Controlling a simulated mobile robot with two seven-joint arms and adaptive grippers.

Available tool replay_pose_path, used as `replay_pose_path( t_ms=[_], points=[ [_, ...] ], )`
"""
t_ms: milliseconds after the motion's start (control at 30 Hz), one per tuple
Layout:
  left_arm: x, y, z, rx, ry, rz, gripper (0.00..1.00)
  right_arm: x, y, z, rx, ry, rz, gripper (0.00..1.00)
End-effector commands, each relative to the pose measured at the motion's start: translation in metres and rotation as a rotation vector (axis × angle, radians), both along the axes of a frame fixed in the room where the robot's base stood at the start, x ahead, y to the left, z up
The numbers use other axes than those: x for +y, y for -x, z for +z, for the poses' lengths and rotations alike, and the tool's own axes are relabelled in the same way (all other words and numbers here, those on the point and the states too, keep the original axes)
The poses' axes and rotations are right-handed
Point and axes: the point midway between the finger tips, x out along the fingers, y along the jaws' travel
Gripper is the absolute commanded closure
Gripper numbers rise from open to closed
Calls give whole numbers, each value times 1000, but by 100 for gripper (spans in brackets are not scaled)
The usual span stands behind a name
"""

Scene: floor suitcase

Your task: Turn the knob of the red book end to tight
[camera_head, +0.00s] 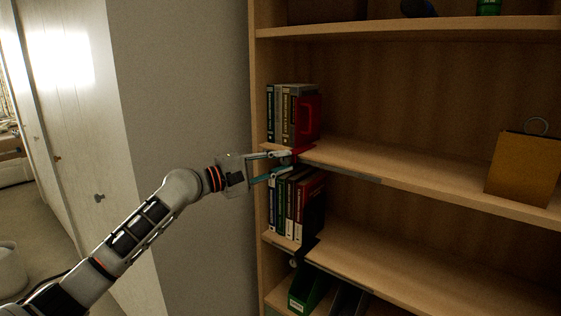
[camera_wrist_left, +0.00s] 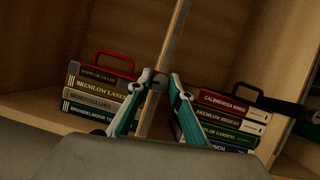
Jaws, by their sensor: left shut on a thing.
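The red book end (camera_head: 308,120) stands upright on the middle shelf against the right side of a row of books. Its red base reaches the shelf's front edge. In the left wrist view its red frame (camera_wrist_left: 116,60) shows beside the books. My left gripper (camera_head: 283,161) is at that front edge, just below the base. Its two fingers are shut on the small dark knob there, which they mostly hide. The left wrist view also shows the gripper (camera_wrist_left: 160,82), with a finger on either side of the knob. How far the knob is turned cannot be told. My right gripper is not in view.
A black book end (camera_head: 313,215) holds books on the shelf below, with its own knob (camera_head: 294,263) at that shelf's edge. A yellow-brown box-like thing (camera_head: 522,168) stands at the right of the middle shelf. The shelf between is clear. A grey wall (camera_head: 190,80) is at the left.

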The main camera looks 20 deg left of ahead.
Motion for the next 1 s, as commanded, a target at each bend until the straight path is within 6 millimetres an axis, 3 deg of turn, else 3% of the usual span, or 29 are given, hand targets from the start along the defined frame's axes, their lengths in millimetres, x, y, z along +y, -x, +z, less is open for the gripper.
replay_pose_path(
  t_ms=[333,867,900,933,1000],
  points=[
    [0,0,1,-43,-120,0,100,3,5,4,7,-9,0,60],
    [0,0,-1,-49,-138,0,100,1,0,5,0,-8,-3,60],
    [0,0,-1,-49,-138,0,70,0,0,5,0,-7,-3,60],
    [0,0,-1,-49,-138,0,64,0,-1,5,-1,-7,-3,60],
    [0,0,0,-48,-137,0,64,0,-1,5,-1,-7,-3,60]
  ],
)
